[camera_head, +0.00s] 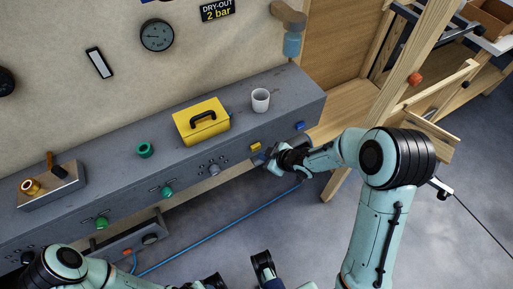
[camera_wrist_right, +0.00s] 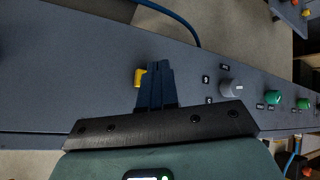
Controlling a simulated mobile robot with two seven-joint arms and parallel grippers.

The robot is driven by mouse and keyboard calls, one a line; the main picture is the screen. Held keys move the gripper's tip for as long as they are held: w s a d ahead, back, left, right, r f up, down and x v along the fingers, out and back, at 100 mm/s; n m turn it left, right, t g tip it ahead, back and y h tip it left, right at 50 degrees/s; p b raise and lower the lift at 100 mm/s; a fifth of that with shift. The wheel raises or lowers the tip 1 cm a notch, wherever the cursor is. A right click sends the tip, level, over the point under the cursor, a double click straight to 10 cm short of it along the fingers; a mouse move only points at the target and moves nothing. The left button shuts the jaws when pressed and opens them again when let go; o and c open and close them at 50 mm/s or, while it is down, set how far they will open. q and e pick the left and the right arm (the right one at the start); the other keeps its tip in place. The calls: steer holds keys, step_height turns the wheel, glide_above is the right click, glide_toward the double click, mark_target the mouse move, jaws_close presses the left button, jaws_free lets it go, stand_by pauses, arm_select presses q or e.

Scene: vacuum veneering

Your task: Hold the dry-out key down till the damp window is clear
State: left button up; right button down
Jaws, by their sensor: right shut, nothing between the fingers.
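A small yellow key (camera_head: 255,147) sits on the front face of the long grey bench, near its right end. My right gripper (camera_head: 266,158) is shut and empty, with its fingertips right by this key. In the right wrist view the closed blue fingers (camera_wrist_right: 157,70) partly cover the yellow key (camera_wrist_right: 139,77); I cannot tell whether they touch or press it.
A "DRY-OUT 2 bar" sign (camera_head: 217,11) and a round gauge (camera_head: 157,36) are on the panel. A yellow box (camera_head: 201,122), white cup (camera_head: 260,100) and green ring (camera_head: 145,149) stand on the bench. A grey knob (camera_wrist_right: 230,88) is beside the key. A wooden post (camera_head: 392,85) stands close right.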

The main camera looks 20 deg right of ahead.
arm_select(q)
steer(key=shift+s+f+b, duration=0.1)
steer(key=shift+f+b, duration=0.4)
steer(key=shift+f, duration=0.05)
arm_select(e)
steer(key=shift+s+d, duration=0.2)
steer(key=shift+s, duration=2.2)
arm_select(q)
step_height(320, 180, up, 13)
steer(key=p, duration=1.3)
steer(key=shift+w+g+p, duration=0.3)
steer(key=shift+p, duration=0.1)
arm_select(e)
steer(key=s+a+f+m+g, duration=0.3)
steer(key=s+m, duration=0.1)
steer(key=s, duration=0.4)
steer(key=s+a+f+m+g, duration=0.3)
steer(key=s+a+m, duration=0.1)
steer(key=s, duration=0.3)
steer(key=s+a+f+m+g, duration=0.3)
steer(key=s+a+f+m, duration=0.1)
steer(key=s, duration=0.4)
steer(key=shift+s+g, duration=0.3)
steer(key=shift+s, duration=0.05)
arm_select(q)
steer(key=shift+r, duration=0.1)
